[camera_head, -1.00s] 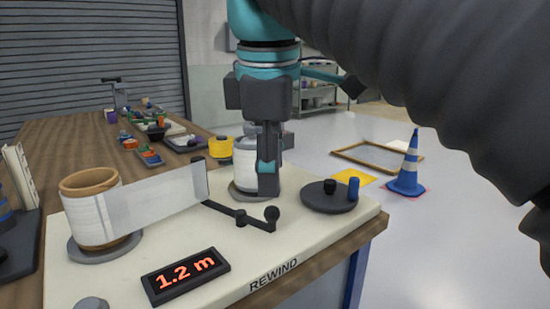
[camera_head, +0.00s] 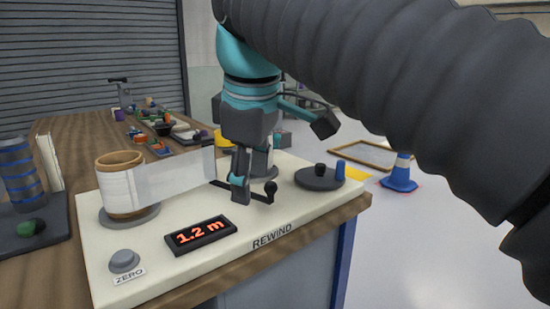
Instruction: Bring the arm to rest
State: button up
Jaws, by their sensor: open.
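My gripper (camera_head: 240,190) hangs from the teal and dark grey arm end, pointing down over the cream rewind board (camera_head: 150,281). Its fingers are in front of the crank arm and partly hide the right roll (camera_head: 262,161). Nothing shows between the fingers. The left roll (camera_head: 118,190) stands on a grey disc, with a pale film strip (camera_head: 175,178) stretched from it towards the right roll. The display (camera_head: 201,235) reads 1.2 m. The crank's black knob (camera_head: 271,187) is just right of my fingers.
A grey ZERO button (camera_head: 124,261) is at the front left. A blue-banded roll (camera_head: 19,175) stands at far left. A cone (camera_head: 399,175) and a wooden frame (camera_head: 371,157) are on the floor.

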jog(key=d+f+m+t, duration=0.1)
jog(key=d+f+m, duration=0.25)
jog(key=f, duration=0.45)
jog(key=d+f+m, duration=0.3)
jog(key=f+m, duration=0.1)
jog(key=f, duration=0.3)
jog(key=s+d+f+m+t, duration=0.1)
jog(key=s+d+f+m, duration=0.5)
jog(key=s+d+f, duration=0.3)
jog(key=shift+d+f+h, duration=0.4)
jog(key=shift+d+f, duration=0.65)
jog(key=shift+d, duration=0.85)
